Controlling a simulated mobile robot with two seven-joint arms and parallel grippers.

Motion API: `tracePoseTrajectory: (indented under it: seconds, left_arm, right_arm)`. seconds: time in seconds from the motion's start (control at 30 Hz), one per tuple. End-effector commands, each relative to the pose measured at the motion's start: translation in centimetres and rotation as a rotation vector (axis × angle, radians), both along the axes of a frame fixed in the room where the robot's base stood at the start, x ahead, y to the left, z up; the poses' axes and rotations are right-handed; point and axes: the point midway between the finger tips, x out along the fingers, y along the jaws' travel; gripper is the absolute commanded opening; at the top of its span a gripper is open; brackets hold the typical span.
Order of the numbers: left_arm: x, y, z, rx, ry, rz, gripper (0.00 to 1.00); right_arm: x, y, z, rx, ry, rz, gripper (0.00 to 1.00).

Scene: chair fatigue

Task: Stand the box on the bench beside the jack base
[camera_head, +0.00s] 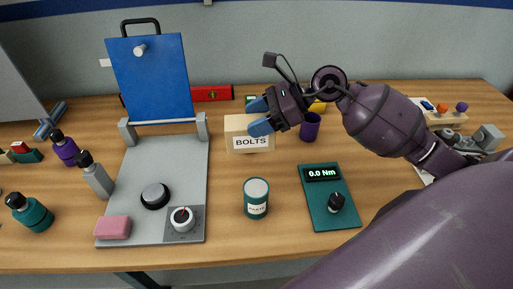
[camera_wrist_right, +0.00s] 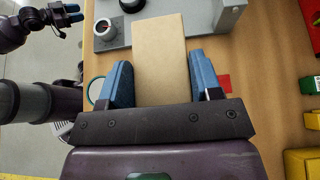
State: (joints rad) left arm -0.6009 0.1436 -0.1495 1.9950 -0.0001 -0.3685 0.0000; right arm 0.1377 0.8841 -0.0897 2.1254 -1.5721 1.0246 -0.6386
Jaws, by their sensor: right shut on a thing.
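A tan box marked BOLTS (camera_head: 236,132) is upright near the middle of the bench (camera_head: 285,235), to the right of the grey base (camera_head: 140,165) with the raised blue panel. My right gripper (camera_head: 258,116) is shut on the box from its right side. In the wrist view the box (camera_wrist_right: 160,50) lies between the blue fingers of my right gripper (camera_wrist_right: 158,82). I cannot tell whether its underside touches the bench. No part is marked as the jack base; the grey base carries a black round pad and a dial. My left gripper (camera_wrist_right: 72,14) shows small in the wrist view, away from the box.
A PASTE can (camera_head: 256,198) stands in front of the box. A teal torque meter (camera_head: 328,195) reads 0.0 Nm to its right. A purple cup (camera_head: 310,127) stands behind the meter. Bottles (camera_head: 96,178) stand left of the base. Bare bench lies between base and can.

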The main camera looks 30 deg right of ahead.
Motion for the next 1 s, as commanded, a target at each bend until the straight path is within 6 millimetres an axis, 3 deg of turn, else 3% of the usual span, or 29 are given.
tracePoseTrajectory:
  seconds: [0.2, 0.43, 0.7, 1.0]
  left_arm:
    - [-0.1, 0.0, -0.4, 0.0, 0.006, 0.001, 0.43]
    - [-0.2, 0.0, -0.7, 0.0, 0.01, 0.0, 0.43]
    - [-0.3, 0.0, -1.0, 0.0, 0.012, 0.0, 0.43]
    - [-0.2, 0.0, -0.8, 0.0, 0.01, 0.0, 0.43]
  right_arm:
    - [0.0, 0.0, -3.9, 0.003, 0.002, -0.001, 0.23]
    - [0.0, 0.0, -5.4, 0.001, -0.001, -0.001, 0.23]
    - [0.0, 0.0, -8.8, 0.003, 0.0, -0.002, 0.23]
    - [0.0, 0.0, -9.2, 0.0, -0.002, 0.0, 0.23]
